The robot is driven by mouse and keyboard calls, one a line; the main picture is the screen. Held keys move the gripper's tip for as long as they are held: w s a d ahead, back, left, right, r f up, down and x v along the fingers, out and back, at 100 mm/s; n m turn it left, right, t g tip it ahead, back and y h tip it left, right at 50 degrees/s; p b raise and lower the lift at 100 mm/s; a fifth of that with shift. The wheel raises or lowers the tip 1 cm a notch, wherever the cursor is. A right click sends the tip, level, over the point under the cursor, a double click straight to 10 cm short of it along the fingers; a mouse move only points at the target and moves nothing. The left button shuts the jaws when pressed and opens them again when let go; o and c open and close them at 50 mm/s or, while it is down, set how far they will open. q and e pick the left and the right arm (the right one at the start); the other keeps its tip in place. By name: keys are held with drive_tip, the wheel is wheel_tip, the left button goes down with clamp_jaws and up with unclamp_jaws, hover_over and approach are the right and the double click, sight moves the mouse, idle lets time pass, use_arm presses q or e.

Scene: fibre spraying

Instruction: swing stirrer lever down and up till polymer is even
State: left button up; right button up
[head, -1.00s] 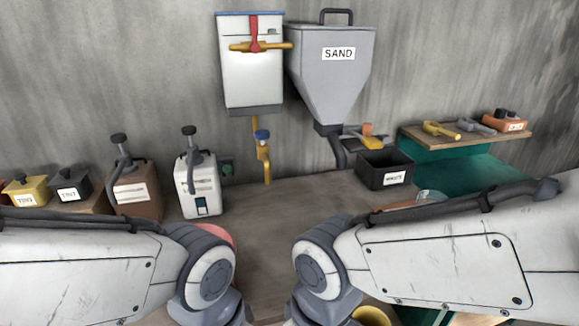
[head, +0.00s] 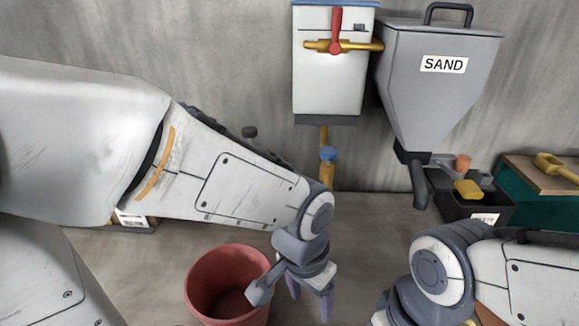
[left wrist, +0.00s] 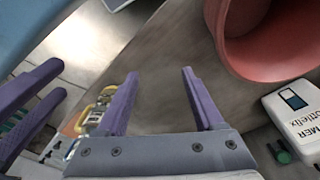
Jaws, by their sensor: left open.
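The stirrer lever cannot be made out for sure; a dark knob (head: 249,132) shows just above my left forearm, where a white canister with a dark lever stood in view before. My left gripper (head: 310,298) points down beside the red bucket (head: 228,285). Its purple fingers (left wrist: 160,90) are apart with nothing between them. Purple fingers (left wrist: 30,95) at the left edge appear to be my right gripper's.
A white wall tank (head: 330,75) with a red handle and a grey SAND hopper (head: 440,80) hang at the back. A dark bin (head: 470,205) stands below the hopper. The bench (head: 360,225) between the bucket and bin is clear.

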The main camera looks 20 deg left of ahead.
use_arm(q)
drive_tip(key=w+a+r+n+p, duration=0.2)
drive_tip(key=w+a+n, duration=0.3)
drive_tip(key=w, duration=0.4)
drive_tip(key=w+a+r+n+p, duration=0.2)
drive_tip(key=w+a+r+n, duration=0.2)
drive_tip(key=w+n, duration=0.3)
drive_tip(key=w+a+r+n+p, duration=0.2)
drive_tip(key=w+a+n, duration=0.4)
drive_tip(key=w, duration=0.7)
drive_tip(key=shift+w+a+r+n+y, duration=0.15)
drive_tip(key=shift+r+n, duration=0.1)
drive_tip(key=shift+r, duration=0.2)
drive_tip(key=shift+w+a+r+n+y, duration=0.15)
drive_tip(key=shift+r+n, duration=0.1)
drive_tip(key=shift+r, duration=0.15)
drive_tip(key=f+p, duration=0.1)
drive_tip(key=f, duration=0.5)
drive_tip(key=w+f+p, duration=0.1)
drive_tip(key=f, duration=0.3)
drive_tip(key=shift+d+f+p, duration=0.1)
drive_tip(key=shift+d+p, duration=0.1)
drive_tip(key=shift+p, duration=0.1)
use_arm(e)
wheel_tip(320, 180, up, 10)
drive_tip(key=shift+r, duration=0.1)
use_arm(q)
clamp_jaws()
